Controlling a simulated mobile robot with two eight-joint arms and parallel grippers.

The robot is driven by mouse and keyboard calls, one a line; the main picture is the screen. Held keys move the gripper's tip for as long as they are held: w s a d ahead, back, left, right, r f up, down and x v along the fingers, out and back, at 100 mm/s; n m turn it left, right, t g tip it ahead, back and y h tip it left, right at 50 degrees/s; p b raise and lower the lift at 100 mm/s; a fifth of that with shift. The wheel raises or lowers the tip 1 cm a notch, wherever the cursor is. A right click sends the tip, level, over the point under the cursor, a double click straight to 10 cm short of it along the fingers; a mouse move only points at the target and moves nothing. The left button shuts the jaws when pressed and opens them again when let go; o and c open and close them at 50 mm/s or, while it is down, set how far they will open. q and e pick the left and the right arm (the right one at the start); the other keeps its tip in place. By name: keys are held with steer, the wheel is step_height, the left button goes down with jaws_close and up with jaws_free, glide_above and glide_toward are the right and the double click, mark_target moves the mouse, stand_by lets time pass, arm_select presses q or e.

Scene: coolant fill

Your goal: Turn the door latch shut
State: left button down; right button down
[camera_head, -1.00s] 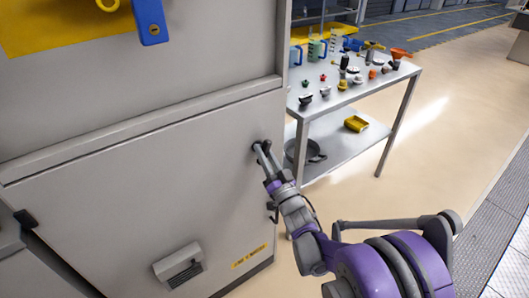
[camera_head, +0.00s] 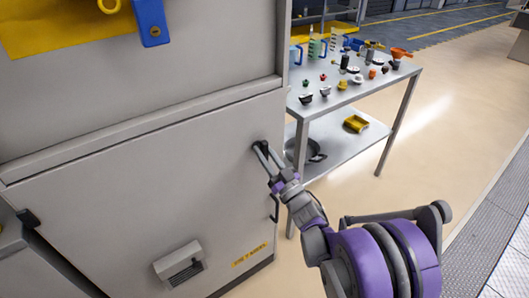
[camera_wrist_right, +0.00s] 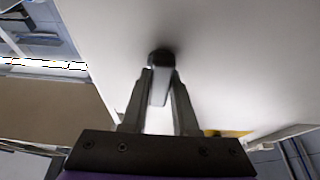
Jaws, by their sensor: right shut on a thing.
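The grey cabinet door (camera_head: 130,190) is closed against its frame in the head view. Its dark latch (camera_head: 257,146) is near the door's right edge, at my right gripper's fingertips (camera_head: 266,155). In the right wrist view the latch (camera_wrist_right: 160,57) has a dark round base on the pale door and a grey lever pointing toward the gripper. The two fingers of my right gripper (camera_wrist_right: 160,88) are on either side of the lever and closed on it. The latch's exact angle is hard to tell in the head view. My left gripper is not in view.
A metal table (camera_head: 385,88) with several small parts, jugs and an orange funnel (camera_head: 400,53) stands behind the cabinet on the right. A vent box (camera_head: 180,265) sticks out low on the door. The floor at right is clear.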

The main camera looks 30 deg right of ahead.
steer(key=c, duration=0.7)
jaws_free()
steer(key=v, duration=1)
steer(key=shift+s+f, duration=0.15)
steer(key=shift+s, duration=0.25)
